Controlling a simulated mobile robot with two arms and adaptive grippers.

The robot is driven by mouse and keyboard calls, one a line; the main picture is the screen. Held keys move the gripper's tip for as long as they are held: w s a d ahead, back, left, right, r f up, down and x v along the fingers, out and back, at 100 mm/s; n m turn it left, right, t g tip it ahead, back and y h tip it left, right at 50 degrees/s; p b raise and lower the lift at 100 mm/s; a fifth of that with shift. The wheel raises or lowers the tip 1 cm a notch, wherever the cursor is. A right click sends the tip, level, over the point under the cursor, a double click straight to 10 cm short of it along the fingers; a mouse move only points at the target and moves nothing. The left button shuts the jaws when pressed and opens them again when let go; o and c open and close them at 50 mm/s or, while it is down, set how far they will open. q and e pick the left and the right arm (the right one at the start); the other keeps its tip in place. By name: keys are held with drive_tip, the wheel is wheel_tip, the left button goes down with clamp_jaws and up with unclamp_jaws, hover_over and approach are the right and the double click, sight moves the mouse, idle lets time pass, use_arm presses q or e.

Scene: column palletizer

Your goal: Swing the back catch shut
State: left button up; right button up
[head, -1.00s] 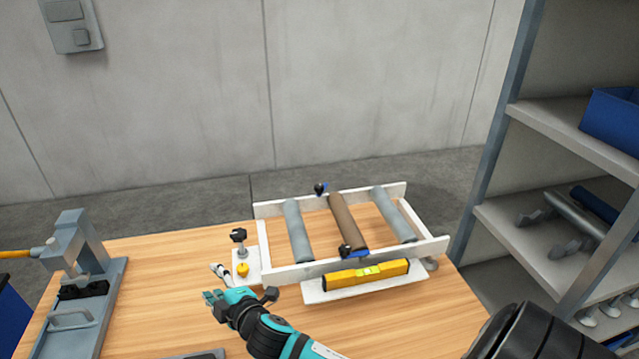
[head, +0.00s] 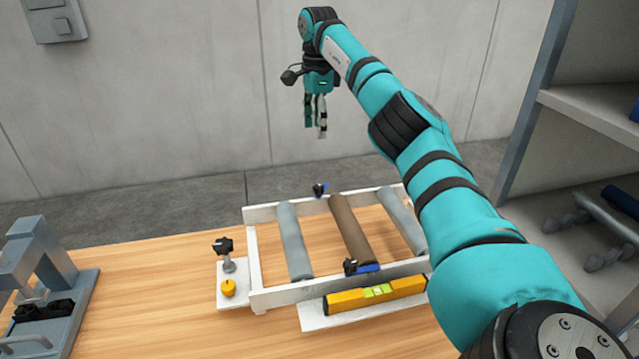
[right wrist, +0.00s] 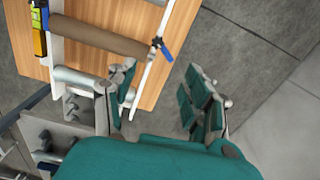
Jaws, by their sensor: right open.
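The back catch (head: 321,188), a black knob with a short blue lever, sits on the far rail of the white roller frame (head: 253,262), by the far end of the brown roller (head: 350,228). In the right wrist view the back catch (right wrist: 162,47) has its blue lever angled outward, off the rail's line. The front catch (head: 362,267) has its blue lever lying along the near rail. My right gripper (head: 317,132) is open and empty, pointing down, above and beyond the far rail. Its spread fingers show in the right wrist view (right wrist: 165,97). My left gripper is out of view.
Grey rollers (head: 294,240) flank the brown one. A yellow level (head: 376,292) lies before the near rail. A small plate with a black knob (head: 224,247) stands left of the frame, and a grey press (head: 35,262) further left. A shelf rack (head: 590,118) stands right.

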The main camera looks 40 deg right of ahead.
sight(319, 187)
wheel_tip(319, 187, down, 17)
drive_tip(key=shift+s+d+f+p, duration=0.1)
drive_tip(key=shift+s+p, duration=0.05)
drive_tip(key=shift+p, duration=0.8)
clamp_jaws()
